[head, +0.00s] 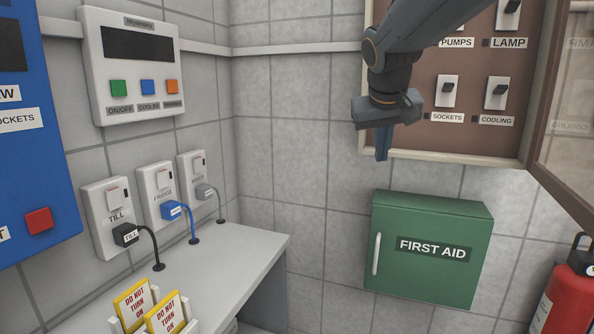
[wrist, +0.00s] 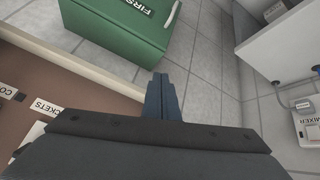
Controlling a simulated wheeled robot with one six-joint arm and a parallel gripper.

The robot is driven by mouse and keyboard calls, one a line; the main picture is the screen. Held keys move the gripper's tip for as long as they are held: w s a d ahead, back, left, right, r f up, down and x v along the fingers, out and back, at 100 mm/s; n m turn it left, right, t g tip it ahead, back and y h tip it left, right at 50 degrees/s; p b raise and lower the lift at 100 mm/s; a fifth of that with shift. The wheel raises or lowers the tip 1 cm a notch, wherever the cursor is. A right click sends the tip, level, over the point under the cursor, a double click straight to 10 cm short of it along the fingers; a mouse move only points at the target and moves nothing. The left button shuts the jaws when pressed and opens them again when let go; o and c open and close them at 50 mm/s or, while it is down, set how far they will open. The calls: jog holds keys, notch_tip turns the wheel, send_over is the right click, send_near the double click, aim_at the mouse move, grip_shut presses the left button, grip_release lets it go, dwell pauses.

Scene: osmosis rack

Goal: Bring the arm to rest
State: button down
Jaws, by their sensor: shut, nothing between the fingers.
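My gripper (head: 382,154) hangs from my arm at the upper middle right in the head view, in front of the lower left corner of the brown switch panel (head: 467,107). Its fingers point down and are together, with nothing between them. In the wrist view the closed fingers (wrist: 164,84) point toward the gap between the green first aid box (wrist: 118,35) and the counter. In the head view the first aid box (head: 425,275) is below my gripper, apart from it.
The switch panel's glazed door (head: 566,130) stands open at right. A red fire extinguisher (head: 568,300) is at lower right. A grey counter (head: 225,262) with yellow "do not turn on" signs (head: 134,303) is at lower left. Three plugged sockets (head: 157,193) line the left wall.

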jog(key=s+f+g+y+p, duration=0.2)
jog(key=s+f+g, duration=0.5)
jog(key=s+f, duration=1.9)
jog(key=shift+s+f+p, duration=0.15)
jog(key=shift+s+p, duration=0.35)
jog(key=shift+s, duration=0.6)
jog(key=shift+a, duration=0.1)
